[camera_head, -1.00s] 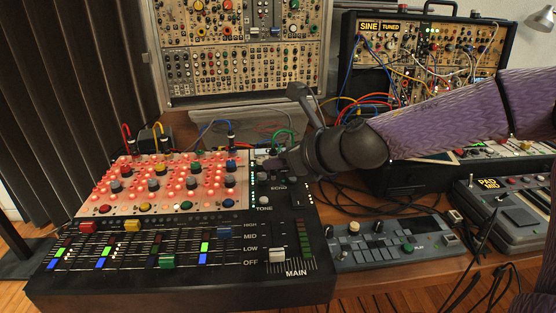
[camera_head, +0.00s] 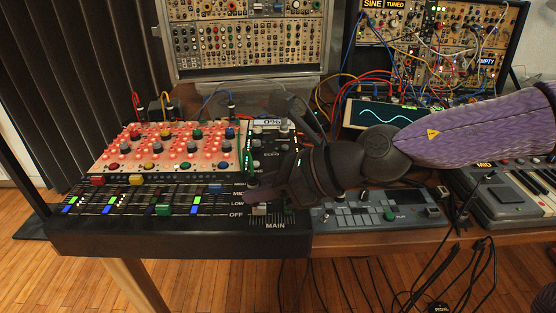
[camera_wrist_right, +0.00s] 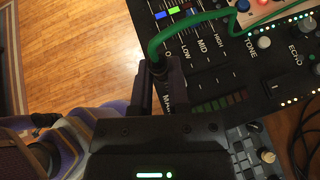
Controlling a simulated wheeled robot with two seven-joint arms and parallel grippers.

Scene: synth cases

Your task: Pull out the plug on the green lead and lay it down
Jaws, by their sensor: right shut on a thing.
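The green lead (camera_wrist_right: 190,22) shows in the right wrist view, arching from the upper right down to a dark plug (camera_wrist_right: 156,66). My right gripper (camera_wrist_right: 158,80) is shut on this plug, with a finger on each side of it. In the head view my right gripper (camera_head: 255,196) is low over the MAIN end of the black mixer (camera_head: 150,238), near its front edge. I cannot tell whether the plug touches the panel. My left gripper is not in view.
A grey control box (camera_head: 365,214) sits right of the mixer, with a keyboard (camera_head: 505,195) beyond. Modular racks (camera_head: 245,45) stand behind. Wooden floor lies below the front edge.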

